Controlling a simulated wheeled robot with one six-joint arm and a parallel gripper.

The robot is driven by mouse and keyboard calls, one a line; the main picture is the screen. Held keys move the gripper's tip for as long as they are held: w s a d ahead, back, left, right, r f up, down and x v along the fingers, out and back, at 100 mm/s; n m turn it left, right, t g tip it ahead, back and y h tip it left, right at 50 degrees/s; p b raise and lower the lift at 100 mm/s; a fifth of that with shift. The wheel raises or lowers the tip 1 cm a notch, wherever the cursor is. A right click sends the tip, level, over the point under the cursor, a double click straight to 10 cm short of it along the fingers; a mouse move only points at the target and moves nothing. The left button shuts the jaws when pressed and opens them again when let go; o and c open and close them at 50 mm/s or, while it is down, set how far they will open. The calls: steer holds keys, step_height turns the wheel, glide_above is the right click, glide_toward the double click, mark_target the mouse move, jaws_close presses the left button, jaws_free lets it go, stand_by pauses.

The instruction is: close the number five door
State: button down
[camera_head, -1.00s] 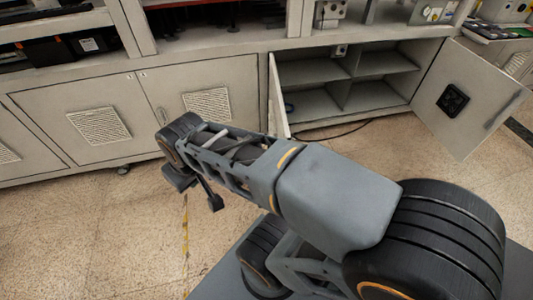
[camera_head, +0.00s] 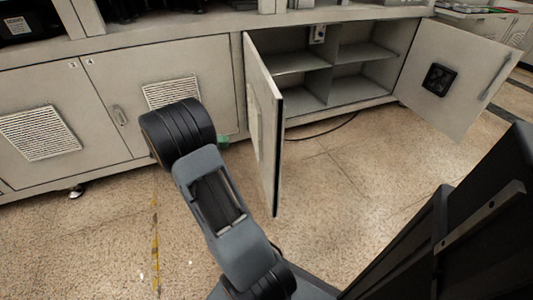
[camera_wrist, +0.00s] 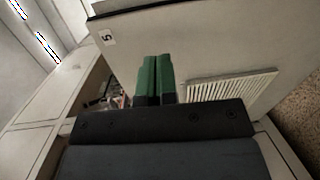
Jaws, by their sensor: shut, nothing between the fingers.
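The number five door (camera_head: 264,125) stands open at the left side of the open cabinet bay in the head view, swung out toward me. In the wrist view the door (camera_wrist: 215,50) fills much of the upper picture, with a "5" label near its top left corner and a white vent grille. My gripper (camera_wrist: 157,75) has two green fingers, shut together and empty, in front of the door's vented outer face. I cannot tell whether they touch it. In the head view my arm hides most of the gripper; a small green bit shows beside the door.
The right door (camera_head: 440,80) of the same bay also stands open, with a black fan on it. The bay's shelves (camera_head: 330,75) look mostly empty. Closed doors numbered 3 (camera_head: 50,125) and 4 (camera_head: 150,90) are to the left. Speckled floor (camera_head: 340,200) in front is clear.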

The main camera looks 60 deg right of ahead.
mark_target(274, 136)
steer(key=shift+m+g, duration=0.3)
steer(key=shift+g, duration=0.2)
steer(key=b+x, duration=0.1)
steer(key=x, duration=0.3)
steer(key=f+b+x, duration=0.1)
steer(key=x, duration=0.3)
steer(key=w+d+b+x, duration=0.1)
steer(key=b+x, duration=0.1)
steer(key=x, duration=0.2)
steer(key=shift+s+d+f, duration=0.25)
steer(key=shift+f, duration=0.05)
steer(key=shift+s+d+r+h, duration=0.1)
steer(key=shift+s+d+h, duration=0.3)
steer(key=shift+s+d, duration=0.25)
